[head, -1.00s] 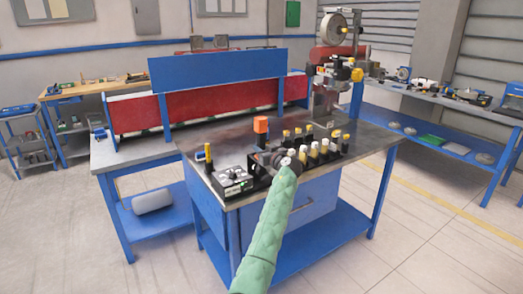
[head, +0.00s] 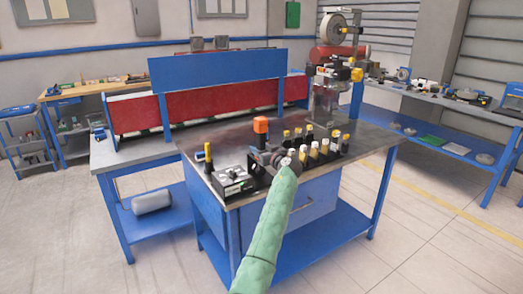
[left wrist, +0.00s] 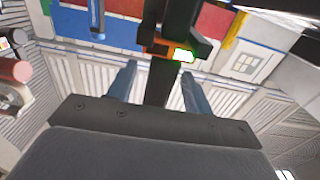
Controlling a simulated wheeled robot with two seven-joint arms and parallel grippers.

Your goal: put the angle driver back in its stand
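The tool with an orange block on top and a black body, which I take for the angle driver (head: 261,127), stands upright on the dark-topped bench. My left gripper (head: 263,160) is low beside its black lower part, at the end of the green-sleeved arm. In the left wrist view the black tool body, with an orange band and a green light (left wrist: 183,55), shows between the two fingers (left wrist: 160,82). The fingers look open, with a gap on each side of it. I cannot make out the stand; the arm and gripper cover that spot. My right gripper is not in view.
A black control box (head: 232,181) and a yellow-topped holder (head: 208,157) are left of the gripper. A rack of several yellow-topped bottles (head: 312,149) is close on its right. A machine on a post (head: 335,75) stands behind. The bench's back left is clear (head: 222,134).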

